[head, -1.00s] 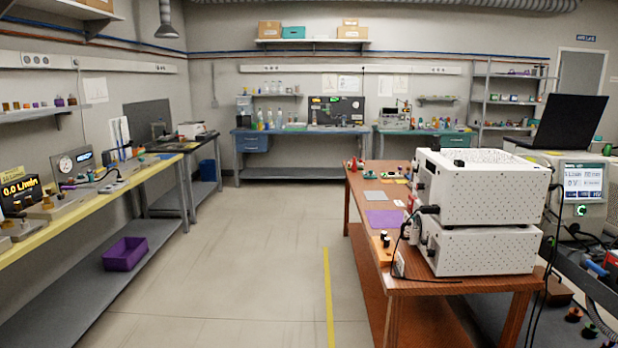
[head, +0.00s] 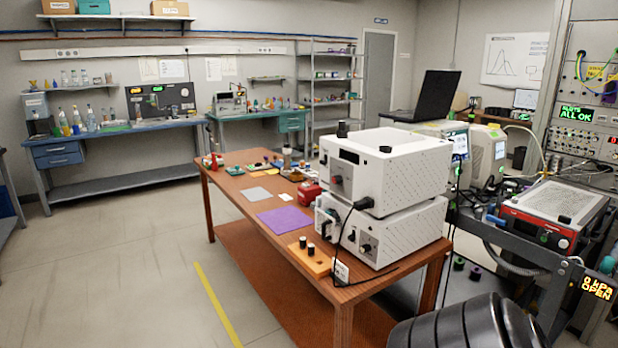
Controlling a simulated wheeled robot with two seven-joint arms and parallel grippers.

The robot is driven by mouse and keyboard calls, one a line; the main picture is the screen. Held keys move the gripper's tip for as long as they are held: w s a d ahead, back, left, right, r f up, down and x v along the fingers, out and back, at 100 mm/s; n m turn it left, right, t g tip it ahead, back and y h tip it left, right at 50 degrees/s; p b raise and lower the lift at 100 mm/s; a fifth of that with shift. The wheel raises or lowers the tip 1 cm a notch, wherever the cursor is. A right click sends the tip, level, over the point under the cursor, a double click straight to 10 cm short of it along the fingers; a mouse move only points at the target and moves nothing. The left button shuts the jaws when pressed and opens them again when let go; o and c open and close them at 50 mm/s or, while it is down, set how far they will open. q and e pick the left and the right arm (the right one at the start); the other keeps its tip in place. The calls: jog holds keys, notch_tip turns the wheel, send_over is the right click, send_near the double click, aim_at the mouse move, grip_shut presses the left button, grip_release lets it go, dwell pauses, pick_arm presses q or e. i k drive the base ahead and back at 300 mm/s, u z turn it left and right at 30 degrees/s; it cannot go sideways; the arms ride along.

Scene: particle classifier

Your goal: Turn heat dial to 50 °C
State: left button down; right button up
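No dial marked in °C can be read, so I cannot tell which one is the heat dial. The upper white box (head: 395,165) on the brown table has a small front knob (head: 337,181). The lower white box (head: 400,232) under it has a dark round dial (head: 366,248) on its front. A red-framed instrument (head: 535,228) at the right has a small round control (head: 564,243) on its front. Scale marks on all of these are too small to read. Neither gripper shows in the head view.
A black laptop (head: 434,97) stands behind the boxes. A rack (head: 590,110) is at far right. The floor left of the yellow line (head: 217,305) is clear.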

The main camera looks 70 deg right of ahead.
aim_at(338, 179)
jog(key=z, duration=0.85)
jog(key=i, duration=1.1)
jog(key=z, duration=1.1)
